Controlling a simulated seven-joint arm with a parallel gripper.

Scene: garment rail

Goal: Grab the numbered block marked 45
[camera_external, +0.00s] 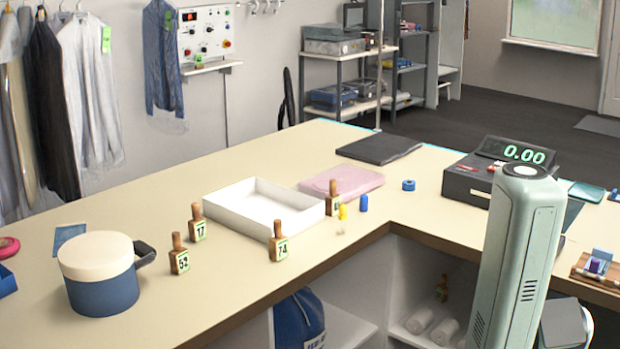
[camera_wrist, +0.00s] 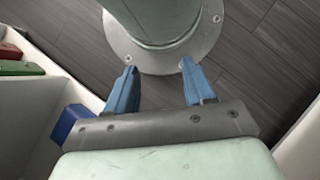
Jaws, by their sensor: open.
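Several small wooden numbered blocks with knob tops and green-edged labels stand on the counter in the external view. One reads 52 (camera_external: 179,256), one 17 (camera_external: 197,224) and one 74 (camera_external: 278,243). A further block (camera_external: 333,198) stands by the white tray's right corner; its number is too small to read. Another wooden block (camera_external: 441,289) stands on the shelf below the counter, its number unreadable. I cannot make out 45 on any of them. My gripper (camera_wrist: 158,66) is open and empty in the wrist view, with blue fingers apart over my base and the floor. It does not show in the external view.
A white tray (camera_external: 230,212), pink folded cloth (camera_external: 341,182) and blue pot with cream lid (camera_external: 103,283) occupy the counter. Small yellow (camera_external: 342,212) and blue (camera_external: 364,203) pieces stand near the inner edge. A register (camera_external: 468,182) is at right.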

